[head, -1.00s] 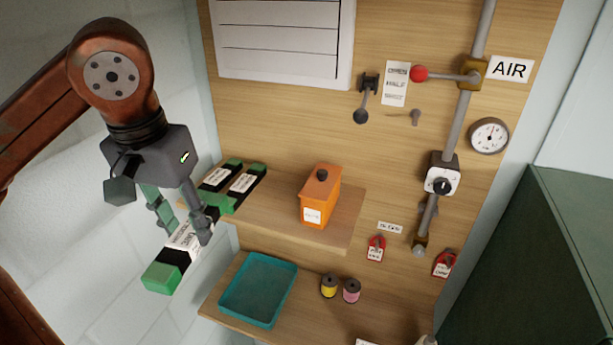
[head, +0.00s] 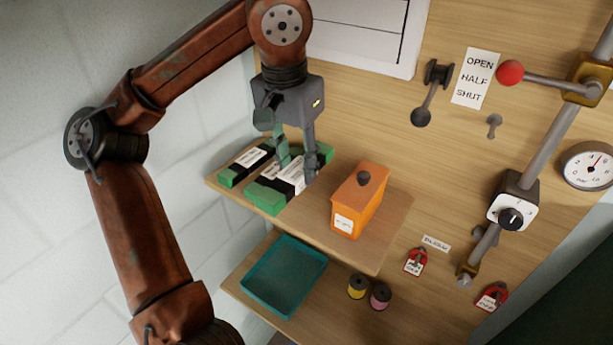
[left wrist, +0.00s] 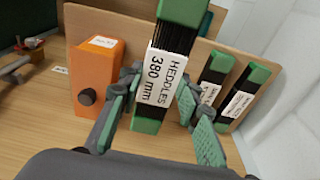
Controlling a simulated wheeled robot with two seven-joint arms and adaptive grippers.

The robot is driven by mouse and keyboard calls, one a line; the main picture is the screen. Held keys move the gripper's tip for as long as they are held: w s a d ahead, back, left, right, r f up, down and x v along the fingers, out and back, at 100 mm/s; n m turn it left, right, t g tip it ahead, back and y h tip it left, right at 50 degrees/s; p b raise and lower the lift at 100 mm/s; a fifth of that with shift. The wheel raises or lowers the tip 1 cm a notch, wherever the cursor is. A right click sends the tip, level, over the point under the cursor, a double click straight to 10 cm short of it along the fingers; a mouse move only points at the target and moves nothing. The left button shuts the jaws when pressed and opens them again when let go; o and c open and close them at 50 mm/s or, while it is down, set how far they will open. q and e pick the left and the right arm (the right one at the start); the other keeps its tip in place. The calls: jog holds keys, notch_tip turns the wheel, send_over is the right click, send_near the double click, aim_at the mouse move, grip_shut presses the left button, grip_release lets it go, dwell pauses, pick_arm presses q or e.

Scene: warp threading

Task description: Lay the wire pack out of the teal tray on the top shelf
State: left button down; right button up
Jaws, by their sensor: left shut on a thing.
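The wire pack (head: 292,176), a long black bundle with green ends and a white label, is between the fingers of my left gripper (head: 297,172) at the top shelf (head: 388,222). In the left wrist view the pack (left wrist: 163,77) reads "HEDDLES 380 mm", and both fingers (left wrist: 153,122) flank it. My left gripper is shut on it. It looks nearer the camera than the packs on the shelf; whether it touches the board cannot be told. The teal tray (head: 262,301) on the lower shelf is empty. My right gripper is out of view.
Two similar packs lie side by side left of the held one; one is a black pack (head: 246,163), partly labelled white. An orange box (head: 358,202) with a dark knob stands to the right. Yellow (head: 357,287) and pink (head: 380,296) spools stand beside the tray.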

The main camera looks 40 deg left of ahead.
aim_at(299, 157)
pick_arm(q)
jog(key=w+a+f, duration=0.2)
jog(key=w, duration=0.1)
jog(key=shift+w+a, duration=0.1)
jog(key=shift+w, duration=0.05)
jog(key=w+f, duration=0.1)
jog(key=w+a+f, duration=0.1)
jog(key=f, duration=0.1)
jog(key=w+f, duration=0.1)
jog(key=shift+w+a+f, duration=0.15)
jog(key=shift+a+f, duration=0.1)
jog(key=shift+a, duration=0.1)
jog(key=shift+w+a+f, duration=0.25)
jog(key=shift+w+f, duration=0.3)
jog(key=shift+f, duration=1.55)
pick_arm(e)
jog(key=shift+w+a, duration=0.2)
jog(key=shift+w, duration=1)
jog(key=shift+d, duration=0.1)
